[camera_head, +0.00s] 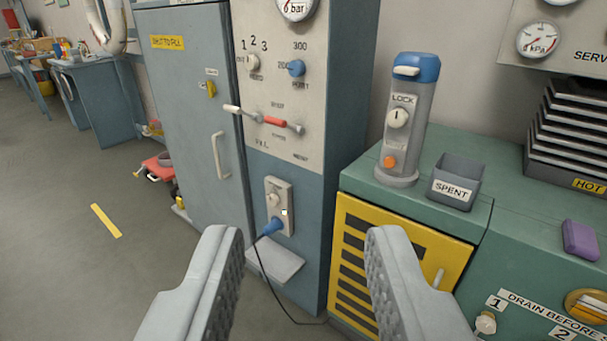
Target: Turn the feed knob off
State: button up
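The feed knob looks to be the small cream knob (252,62) at the upper left of the pale control panel (320,110) on a tall blue-grey cabinet. The numbers 1, 2 and 3 stand above it, and a small label, hard to read, is at its left. Which mark it points to is too small to tell. My gripper (300,238) is open and empty, its two grey fingers wide apart at the bottom of the view. It is well short of the panel, and the knob is above and left of the gap between the fingers.
A blue knob (296,68) is right of the cream one. A white lever (243,113) and a red lever (278,122) stick out below. A blue plug (271,228) with a black cable sits in a socket lower down. A grey canister (406,120) stands on the green bench at right.

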aim_at(252, 62)
jog(key=i+j+u, duration=0.45)
jog(key=i+j, duration=0.3)
jog(key=i, duration=0.05)
